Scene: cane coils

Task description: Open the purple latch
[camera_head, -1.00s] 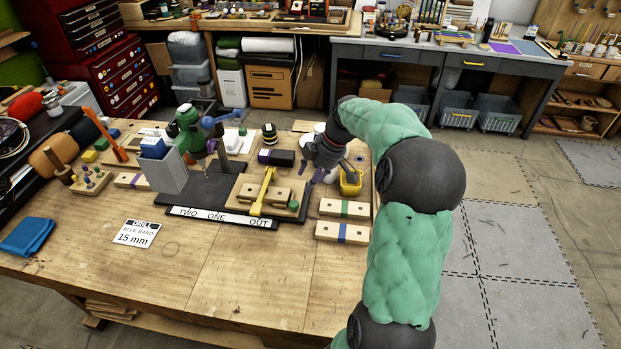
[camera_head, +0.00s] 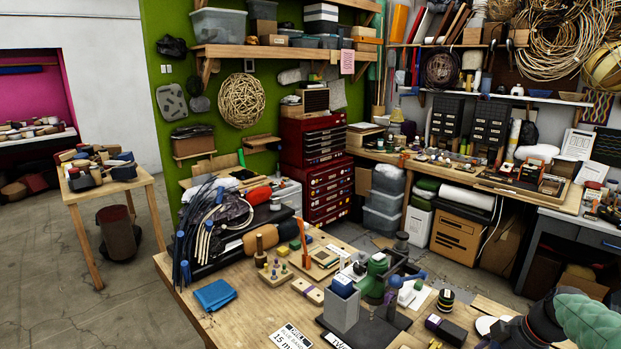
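I cannot make out a purple latch in this view. A dark block with a purple end (camera_head: 445,329) lies on the workbench near the bottom edge, and a wooden block with a purple band (camera_head: 308,291) lies to the left of the grey box. My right arm, in a green sleeve, comes in at the bottom right corner. My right gripper (camera_head: 508,335) is a dark shape at the bottom edge, right of the dark block; its fingers are not clear. My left gripper is not in view.
The workbench holds a green drill press (camera_head: 373,277), a grey box (camera_head: 342,310), a blue cloth (camera_head: 214,295) and a peg block (camera_head: 275,273). A red drawer cabinet (camera_head: 312,150) stands behind. A small cluttered table (camera_head: 105,187) stands left, with open floor between.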

